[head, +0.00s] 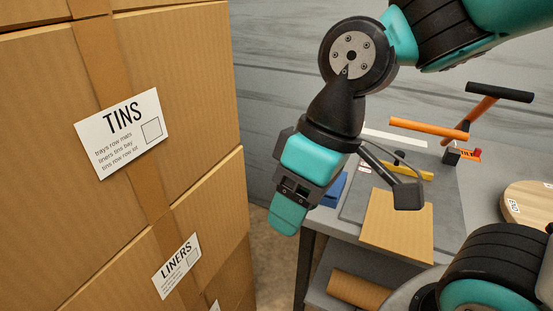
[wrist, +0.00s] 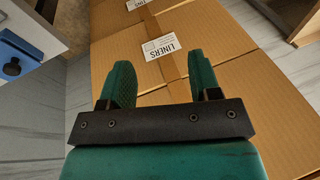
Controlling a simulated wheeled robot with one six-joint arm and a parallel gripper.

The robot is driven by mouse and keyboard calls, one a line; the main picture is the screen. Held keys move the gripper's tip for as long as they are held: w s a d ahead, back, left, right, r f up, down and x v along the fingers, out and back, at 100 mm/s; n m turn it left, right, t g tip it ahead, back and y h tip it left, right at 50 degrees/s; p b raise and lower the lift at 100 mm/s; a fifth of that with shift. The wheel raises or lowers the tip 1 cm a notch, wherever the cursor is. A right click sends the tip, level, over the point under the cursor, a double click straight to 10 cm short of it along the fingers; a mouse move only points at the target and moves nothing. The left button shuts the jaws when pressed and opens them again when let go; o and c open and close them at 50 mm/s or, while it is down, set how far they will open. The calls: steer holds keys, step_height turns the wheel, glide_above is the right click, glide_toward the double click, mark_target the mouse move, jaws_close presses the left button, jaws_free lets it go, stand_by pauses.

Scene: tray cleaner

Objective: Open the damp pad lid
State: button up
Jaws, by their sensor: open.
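My gripper (head: 287,213) hangs pointing down in the head view, between the stacked boxes and the grey bench. In the wrist view my gripper (wrist: 158,82) shows two teal fingers spread apart with nothing between them. A blue object (head: 333,190) on the bench's near left edge is partly hidden behind my gripper. The wrist view shows a blue part with a round knob (wrist: 12,68) at the far left. I cannot tell whether either is the damp pad or its lid. No lid can be made out for certain.
Large taped cardboard boxes (head: 190,75) fill the left. The bench (head: 455,215) carries a tan board (head: 398,226), a yellow bar (head: 408,169), an orange lever (head: 428,129) and a round wooden disc (head: 530,203). A cardboard roll (head: 357,291) lies on the shelf below.

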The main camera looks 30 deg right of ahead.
steer(key=w+d+r+m+h+p, duration=0.1)
steer(key=w+d+p, duration=0.15)
steer(key=w, duration=0.25)
steer(key=w+d+r+m+p, duration=0.1)
steer(key=w+d, duration=0.2)
steer(key=w, duration=0.3)
steer(key=w+d+f+m+h+p, duration=0.1)
steer(key=w+d+p, duration=0.1)
steer(key=w+d, duration=0.45)
steer(key=w+d+f+m+h+p, duration=0.15)
steer(key=w+d, duration=0.25)
steer(key=d, duration=0.5)
steer(key=shift+n, duration=0.45)
step_height(320, 180, down, 17)
steer(key=p, duration=0.2)
steer(key=shift+s+r+p, duration=0.15)
steer(key=shift+r+p, duration=0.05)
steer(key=shift+p, duration=0.15)
steer(key=shift+c, duration=0.5)
jaws_close()
